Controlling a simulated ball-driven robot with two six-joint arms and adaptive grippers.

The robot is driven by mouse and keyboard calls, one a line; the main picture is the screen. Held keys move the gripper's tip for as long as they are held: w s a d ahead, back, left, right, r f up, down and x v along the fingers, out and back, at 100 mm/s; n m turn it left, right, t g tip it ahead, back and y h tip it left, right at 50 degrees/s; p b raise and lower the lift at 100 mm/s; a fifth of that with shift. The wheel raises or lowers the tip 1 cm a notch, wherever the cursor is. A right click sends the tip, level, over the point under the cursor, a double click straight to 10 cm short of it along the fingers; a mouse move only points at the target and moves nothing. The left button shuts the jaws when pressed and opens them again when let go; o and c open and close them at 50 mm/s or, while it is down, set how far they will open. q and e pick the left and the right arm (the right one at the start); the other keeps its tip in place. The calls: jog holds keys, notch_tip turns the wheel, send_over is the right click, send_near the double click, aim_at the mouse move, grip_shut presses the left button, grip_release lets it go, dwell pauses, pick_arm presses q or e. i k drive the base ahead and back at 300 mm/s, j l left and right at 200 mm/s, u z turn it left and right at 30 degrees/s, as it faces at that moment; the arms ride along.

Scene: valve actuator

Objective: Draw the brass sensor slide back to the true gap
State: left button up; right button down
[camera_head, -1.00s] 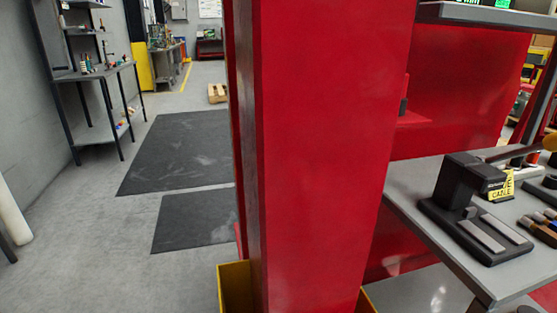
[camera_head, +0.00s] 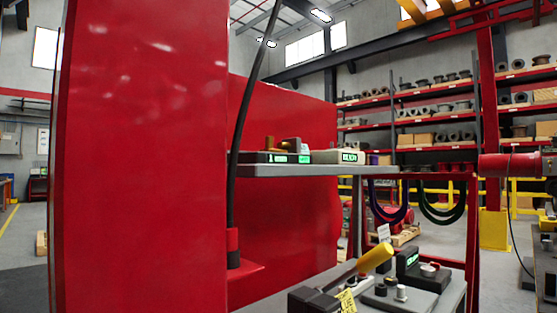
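A small brass-brown piece (camera_head: 289,145) sits on top of a dark box with a green display (camera_head: 278,157), on the grey upper shelf (camera_head: 300,171). I cannot tell from this distance whether it is the sensor slide, and no gap can be made out. A pale box with a green readout (camera_head: 338,157) stands to its right. Neither of my grippers is in view.
A large red panel (camera_head: 145,160) fills the left. The lower bench holds a yellow-handled lever (camera_head: 375,257), a dark box with a green display (camera_head: 408,258) and a yellow tag (camera_head: 346,301). A black cable (camera_head: 247,90) rises before the panel. Storage racks (camera_head: 440,110) stand behind.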

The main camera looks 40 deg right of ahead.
aim_at(283, 147)
jog(key=z, duration=1.25)
jog(key=l, duration=0.15)
jog(key=i+u, duration=0.05)
jog(key=i, duration=0.05)
